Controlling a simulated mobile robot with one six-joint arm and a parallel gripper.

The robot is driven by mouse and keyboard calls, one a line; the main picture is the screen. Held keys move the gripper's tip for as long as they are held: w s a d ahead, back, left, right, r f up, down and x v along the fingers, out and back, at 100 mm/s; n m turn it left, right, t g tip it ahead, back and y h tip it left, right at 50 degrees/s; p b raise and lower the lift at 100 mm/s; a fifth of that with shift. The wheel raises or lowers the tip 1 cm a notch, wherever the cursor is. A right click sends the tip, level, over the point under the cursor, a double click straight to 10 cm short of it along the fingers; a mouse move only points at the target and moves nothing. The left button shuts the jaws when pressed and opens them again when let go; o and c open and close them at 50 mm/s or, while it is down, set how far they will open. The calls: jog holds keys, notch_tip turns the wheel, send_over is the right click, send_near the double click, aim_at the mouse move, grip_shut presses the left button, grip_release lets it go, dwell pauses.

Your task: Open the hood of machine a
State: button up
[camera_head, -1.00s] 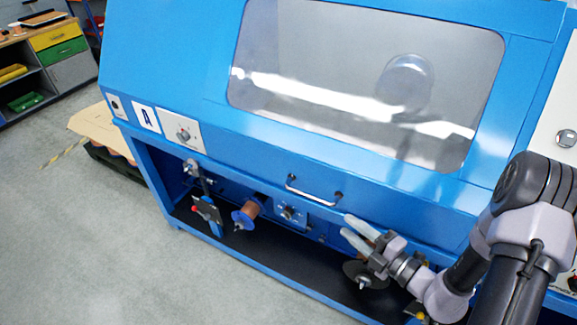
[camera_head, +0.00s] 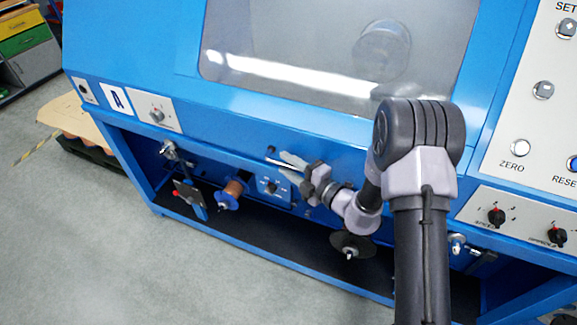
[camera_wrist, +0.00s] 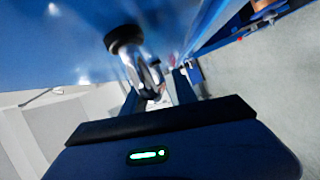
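Machine a is the blue machine with a white "A" label (camera_head: 117,99). Its blue hood (camera_head: 240,105) with a clear window (camera_head: 290,55) is down. The hood's metal handle (camera_head: 270,150) is on the lower front edge, and my gripper hides most of it. My gripper (camera_head: 287,166) is at the handle, its two fingers apart. In the wrist view, the blurred silver handle (camera_wrist: 150,75) with a dark end mount reaches between the open fingers of my gripper (camera_wrist: 158,92). I cannot tell whether they touch it.
Below the hood is an open bay with a copper-coloured spool (camera_head: 232,193) and a dark disc (camera_head: 352,244). A control panel (camera_head: 530,130) with buttons and knobs stands at the right. A pallet with a carton (camera_head: 75,125) is on the floor at left. The front floor is clear.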

grip_shut()
dwell(1.4)
